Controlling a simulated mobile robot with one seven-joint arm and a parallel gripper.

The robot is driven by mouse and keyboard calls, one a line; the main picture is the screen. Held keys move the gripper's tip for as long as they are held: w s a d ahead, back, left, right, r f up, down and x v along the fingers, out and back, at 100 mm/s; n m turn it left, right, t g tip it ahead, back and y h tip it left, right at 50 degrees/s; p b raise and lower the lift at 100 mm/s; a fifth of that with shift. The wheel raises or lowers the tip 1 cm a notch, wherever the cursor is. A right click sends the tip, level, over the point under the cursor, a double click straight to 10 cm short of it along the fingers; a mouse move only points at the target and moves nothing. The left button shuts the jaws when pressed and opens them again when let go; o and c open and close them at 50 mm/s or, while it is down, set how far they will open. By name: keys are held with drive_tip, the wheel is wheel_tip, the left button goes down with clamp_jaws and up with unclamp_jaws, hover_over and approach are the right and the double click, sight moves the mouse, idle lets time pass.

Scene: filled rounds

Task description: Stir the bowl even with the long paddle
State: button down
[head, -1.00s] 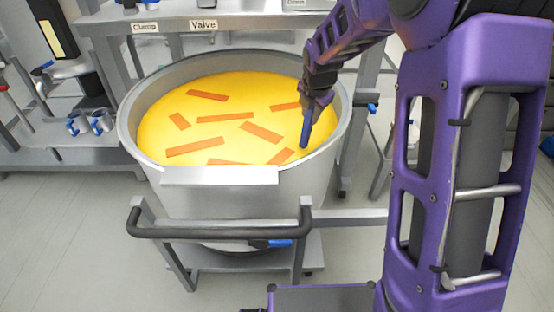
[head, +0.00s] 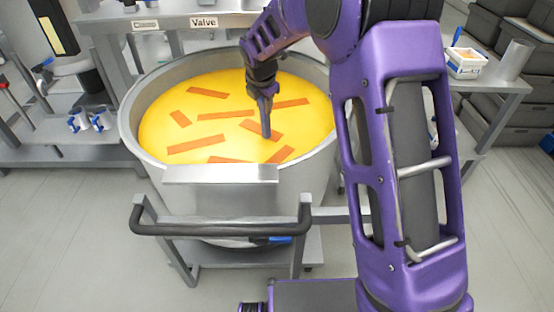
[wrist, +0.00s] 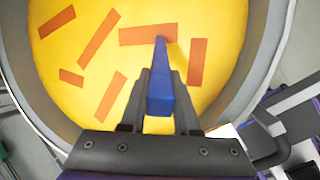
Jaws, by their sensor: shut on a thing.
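The bowl (head: 128,128) is a large round metal vessel filled with yellow stuff (head: 165,135). Several orange-brown strips (head: 196,144) lie scattered in the yellow surface, pointing different ways. My gripper (head: 262,88) is over the right half of the bowl, shut on the blue paddle (head: 266,120), which points down with its lower end at or in the yellow stuff. In the wrist view the paddle (wrist: 160,85) sits between the two dark fingers, and its tip overlaps one strip (wrist: 148,35). How deep the paddle reaches is hidden.
The bowl stands in a wheeled frame with a dark push handle (head: 220,232) at the front. A metal bench with a Valve label (head: 204,22) is behind it. A side table (head: 490,85) with a white tub (head: 467,63) stands at right. The floor at left is clear.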

drive_tip(key=s+a+b, duration=0.1)
drive_tip(key=s+a, duration=0.3)
drive_tip(key=a, duration=0.1)
drive_tip(key=d+p, duration=0.2)
drive_tip(key=d, duration=0.6)
drive_tip(key=shift+d+p, duration=0.35)
drive_tip(key=shift+d, duration=0.05)
drive_tip(key=d+p, duration=0.5)
drive_tip(key=d, duration=0.4)
drive_tip(key=w+a, duration=0.7)
drive_tip(key=a, duration=0.2)
drive_tip(key=s+a+b, duration=0.4)
drive_tip(key=s+a, duration=0.3)
drive_tip(key=a, duration=0.2)
drive_tip(key=d+p, duration=0.3)
drive_tip(key=d, duration=0.6)
